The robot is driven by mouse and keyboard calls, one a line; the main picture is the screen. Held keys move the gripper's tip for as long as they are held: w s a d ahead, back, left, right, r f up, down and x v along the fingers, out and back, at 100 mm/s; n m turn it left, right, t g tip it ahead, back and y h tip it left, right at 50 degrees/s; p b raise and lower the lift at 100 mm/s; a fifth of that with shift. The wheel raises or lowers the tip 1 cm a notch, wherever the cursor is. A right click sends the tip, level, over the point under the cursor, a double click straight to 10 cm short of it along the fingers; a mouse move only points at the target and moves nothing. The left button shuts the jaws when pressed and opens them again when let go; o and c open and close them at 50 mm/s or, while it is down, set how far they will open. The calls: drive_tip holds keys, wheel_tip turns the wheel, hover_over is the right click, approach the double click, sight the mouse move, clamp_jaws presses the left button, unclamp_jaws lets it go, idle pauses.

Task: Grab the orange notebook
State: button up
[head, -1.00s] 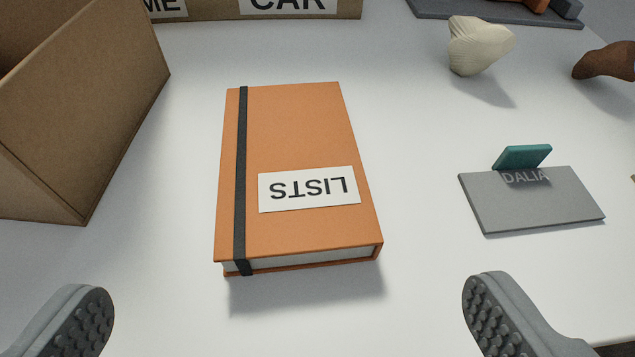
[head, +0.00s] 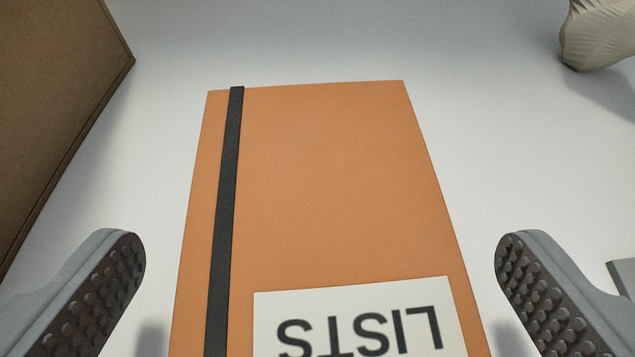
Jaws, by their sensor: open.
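The orange notebook (head: 330,190) lies flat on the white surface in the middle of the head view. It has a black elastic band down its left side and a white label reading "LISTS", upside down, near the bottom of the picture. Its near edge is cut off by the frame. My gripper (head: 320,245) is open and empty, with one finger on each side of the notebook. Both fingers appear apart from its edges, the left with a gap to the left edge and the right with a gap to the right edge.
A brown cardboard box (head: 55,100) stands at the left, near the left finger. A cream-coloured lumpy object (head: 598,35) is at the top right. The corner of a grey plate (head: 624,277) shows at the right edge. The white surface (head: 330,40) behind the notebook is clear.

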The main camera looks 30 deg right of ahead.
sight(321, 281)
drive_tip(key=shift+x, duration=0.95)
drive_tip(key=c, duration=1)
drive_tip(key=shift+c, duration=0.2)
drive_tip(key=shift+r, duration=0.5)
wheel_tip(321, 281, up, 3)
drive_tip(key=shift+f+p, duration=0.15)
drive_tip(key=shift+p, duration=0.3)
drive_tip(key=s+a, duration=0.1)
drive_tip(key=s, duration=0.3)
drive_tip(key=s+a+p, duration=0.1)
drive_tip(key=s, duration=0.3)
drive_tip(key=s+a+r, duration=0.1)
drive_tip(key=s+a, duration=0.1)
drive_tip(key=s, duration=0.2)
drive_tip(key=shift+s+a+p, duration=0.1)
drive_tip(key=shift+p, duration=0.2)
drive_tip(key=shift+s+a+f+b, duration=0.1)
drive_tip(key=shift+s+b, duration=0.25)
drive_tip(key=shift+b, duration=0.8)
